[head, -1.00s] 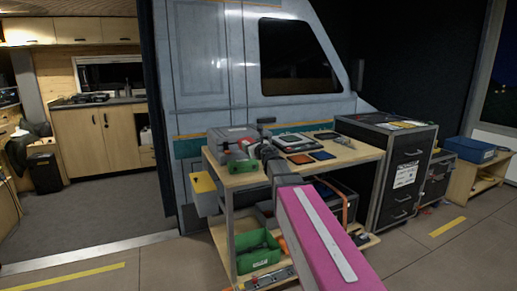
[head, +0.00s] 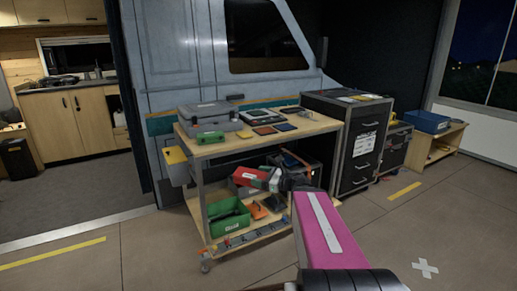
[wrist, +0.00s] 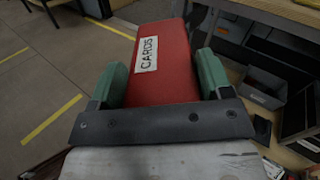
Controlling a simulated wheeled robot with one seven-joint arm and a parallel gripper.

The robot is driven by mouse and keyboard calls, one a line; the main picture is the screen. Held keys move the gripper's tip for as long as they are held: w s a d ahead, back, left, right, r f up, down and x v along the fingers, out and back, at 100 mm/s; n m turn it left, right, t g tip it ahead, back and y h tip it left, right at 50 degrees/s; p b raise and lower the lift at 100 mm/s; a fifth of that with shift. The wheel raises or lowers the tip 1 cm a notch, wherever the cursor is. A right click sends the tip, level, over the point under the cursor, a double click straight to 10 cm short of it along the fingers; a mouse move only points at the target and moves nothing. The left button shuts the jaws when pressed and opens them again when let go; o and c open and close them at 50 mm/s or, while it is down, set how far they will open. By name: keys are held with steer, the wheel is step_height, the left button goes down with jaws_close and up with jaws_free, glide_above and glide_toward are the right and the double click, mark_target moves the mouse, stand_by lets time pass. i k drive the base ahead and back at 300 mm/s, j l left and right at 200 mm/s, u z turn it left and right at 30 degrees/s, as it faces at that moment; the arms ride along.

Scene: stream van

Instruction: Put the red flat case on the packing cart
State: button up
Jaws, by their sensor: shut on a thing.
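The red flat case (head: 246,173) has a white label reading "CARDS" in the wrist view (wrist: 151,62). My gripper (wrist: 161,76) is shut on it, with a green finger pad against each side. In the head view my gripper (head: 265,179) holds the case level with the gap between the two shelves of the packing cart, a wooden cart with a top shelf (head: 230,148) and a lower shelf (head: 262,231). I cannot tell whether the case is in front of the cart or over its lower shelf. Part of the case is hidden by the gripper.
The top shelf holds a grey case (head: 208,117), a green box (head: 209,137) and several flat items. The lower shelf holds a green bin (head: 229,217) and a grey bin (wrist: 263,88). A black drawer cabinet (head: 362,140) stands right of the cart. Floor at right is clear.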

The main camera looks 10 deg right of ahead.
mark_target(299, 125)
steer(key=i+l, duration=0.1)
steer(key=l, duration=0.25)
steer(key=i+l, duration=0.1)
steer(key=l, duration=0.65)
steer(key=i+l, duration=0.15)
steer(key=l, duration=0.25)
